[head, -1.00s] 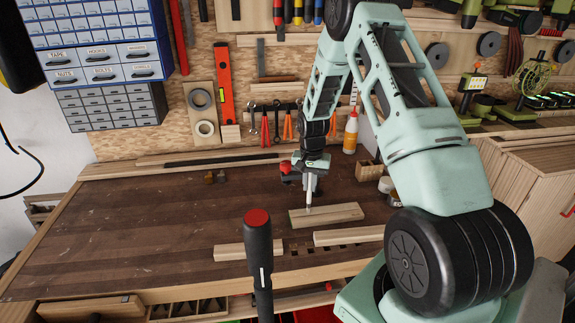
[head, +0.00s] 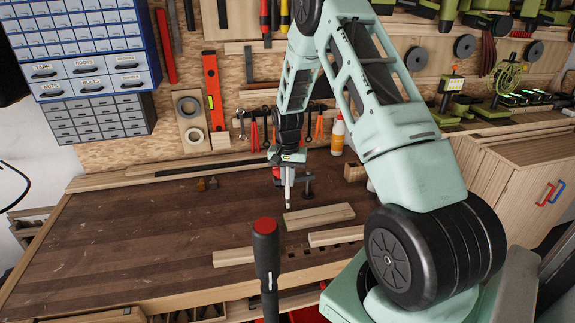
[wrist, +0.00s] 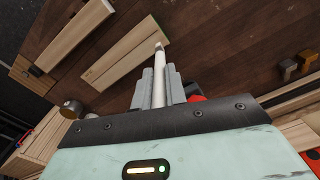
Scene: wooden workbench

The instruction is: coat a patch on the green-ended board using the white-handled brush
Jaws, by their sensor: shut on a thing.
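My gripper (wrist: 158,88) is shut on the white-handled brush (wrist: 159,88), which also shows in the head view (head: 288,197). The brush points down, tip free of the jaws. No coated patch can be made out.
Two more pale boards lie nearer the front, one at right (head: 336,236) and one at left (head: 233,257). The bench's left side (head: 130,235) is clear.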

